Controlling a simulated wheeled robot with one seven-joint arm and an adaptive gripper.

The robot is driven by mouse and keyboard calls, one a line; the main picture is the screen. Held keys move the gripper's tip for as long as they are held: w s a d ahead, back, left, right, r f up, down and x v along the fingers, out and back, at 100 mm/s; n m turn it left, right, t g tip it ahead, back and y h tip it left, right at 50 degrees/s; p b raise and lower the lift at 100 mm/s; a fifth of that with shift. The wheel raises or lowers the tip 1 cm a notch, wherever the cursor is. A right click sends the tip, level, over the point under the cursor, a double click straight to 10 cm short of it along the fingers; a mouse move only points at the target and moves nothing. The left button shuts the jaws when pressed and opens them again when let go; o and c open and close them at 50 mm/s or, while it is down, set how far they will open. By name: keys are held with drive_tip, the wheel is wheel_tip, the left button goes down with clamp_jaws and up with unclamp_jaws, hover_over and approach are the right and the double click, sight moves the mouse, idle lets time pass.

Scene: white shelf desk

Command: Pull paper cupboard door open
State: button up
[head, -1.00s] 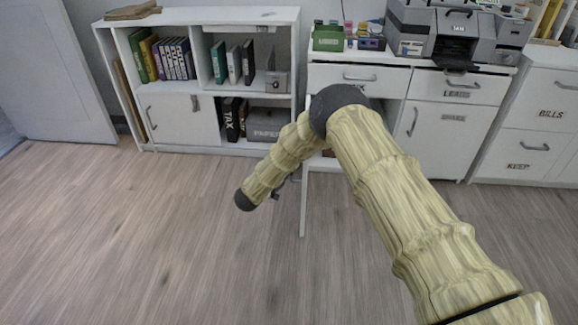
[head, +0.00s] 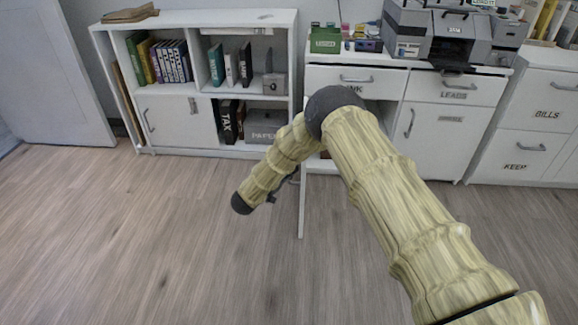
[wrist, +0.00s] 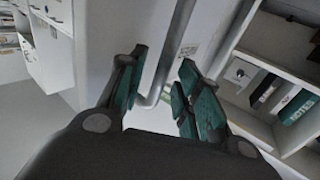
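The white cupboard door (head: 302,208) under the left desk drawer stands swung out from the desk, seen nearly edge-on in the head view. Its panel (wrist: 115,30) fills the middle of the wrist view, with a grey bar handle (wrist: 178,32) and a small label (wrist: 188,50) too small to read. My gripper (wrist: 163,60) has its green-padded fingers apart, one on each side of the handle. I cannot tell whether either finger touches it. In the head view my gripper is a small dark shape left of the door, and my arm hides much of the cupboard opening.
A white bookshelf (head: 195,15) with books and a grey box labelled PAPER (head: 266,125) stands left of the door. A closed cupboard door (head: 435,140) and a file cabinet (head: 530,120) are to the right. The wooden floor (head: 150,240) in front is clear.

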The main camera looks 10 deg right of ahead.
drive_tip(key=v, duration=1.1)
drive_tip(key=shift+s, duration=0.2)
drive_tip(key=shift+a, duration=0.1)
drive_tip(key=s+d+f+n+g+y, duration=0.1)
drive_tip(key=s+d+f+n+y, duration=0.35)
drive_tip(key=s+f, duration=0.4)
drive_tip(key=s+d+f+n+g+y, duration=0.25)
drive_tip(key=s+d+f+y, duration=0.35)
drive_tip(key=s+f, duration=0.3)
drive_tip(key=s+d+f+n+g+y, duration=0.1)
drive_tip(key=s+d+g, duration=0.2)
drive_tip(key=s, duration=0.9)
drive_tip(key=s+d+g+y, duration=0.1)
drive_tip(key=s+d+g, duration=0.25)
drive_tip(key=s, duration=0.75)
drive_tip(key=s+d+f+n+g, duration=0.1)
drive_tip(key=s+d+g, duration=0.25)
drive_tip(key=s, duration=0.85)
wheel_tip(320, 180, up, 32)
drive_tip(key=p, duration=3.2)
drive_tip(key=shift+r+t, duration=0.25)
drive_tip(key=shift+t, duration=0.1)
